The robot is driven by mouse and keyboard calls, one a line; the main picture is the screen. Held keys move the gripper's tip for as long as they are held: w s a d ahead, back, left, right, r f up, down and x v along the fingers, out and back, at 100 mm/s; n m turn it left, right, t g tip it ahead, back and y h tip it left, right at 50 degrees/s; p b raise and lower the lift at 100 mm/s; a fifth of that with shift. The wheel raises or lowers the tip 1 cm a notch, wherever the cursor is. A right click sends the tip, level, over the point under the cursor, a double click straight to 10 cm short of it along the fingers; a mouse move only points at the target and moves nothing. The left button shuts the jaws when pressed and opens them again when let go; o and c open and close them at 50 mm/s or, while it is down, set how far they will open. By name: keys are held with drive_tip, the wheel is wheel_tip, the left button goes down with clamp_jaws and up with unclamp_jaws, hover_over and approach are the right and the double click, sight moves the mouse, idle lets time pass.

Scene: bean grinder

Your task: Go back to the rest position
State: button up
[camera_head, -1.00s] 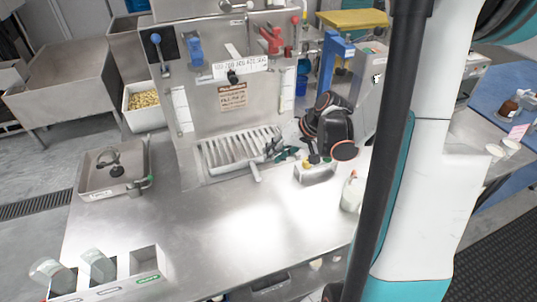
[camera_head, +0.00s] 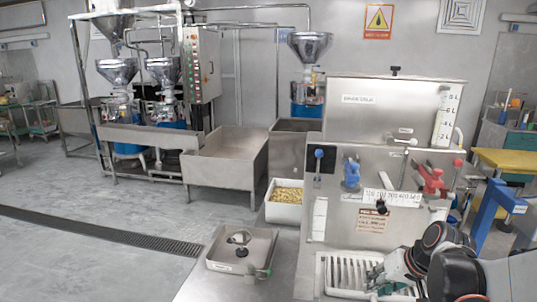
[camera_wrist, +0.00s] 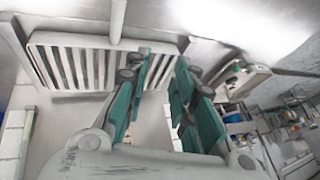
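In the head view, my gripper (camera_head: 376,278) is at the lower right, in front of the stainless machine (camera_head: 335,215) and over its slotted drip grate (camera_head: 343,272). In the wrist view, the two teal-padded fingers of my gripper (camera_wrist: 163,66) stand apart with an empty gap between them. The grate (camera_wrist: 75,62) lies beyond the fingertips there. My dark and grey arm joints cover the lower right of the head view and hide part of the machine's front.
A steel tray (camera_head: 215,258) with a round-based tool lies left of the grate. A white bin of beans (camera_head: 284,212) stands behind it. A blue stand (camera_head: 488,212) is close on the right. Open floor (camera_head: 60,262) lies to the left.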

drive_tip(key=a+r+n+h, duration=0.1)
drive_tip(key=a+r+n, duration=0.1)
drive_tip(key=a+r, duration=0.5)
drive_tip(key=s+r+t+h+b, duration=0.1)
drive_tip(key=s+r+t+h, duration=0.1)
drive_tip(key=s, duration=1.3)
drive_tip(key=shift+s+a+r+b, duration=0.15)
drive_tip(key=shift+a+r+b, duration=0.05)
drive_tip(key=shift+r+b, duration=0.1)
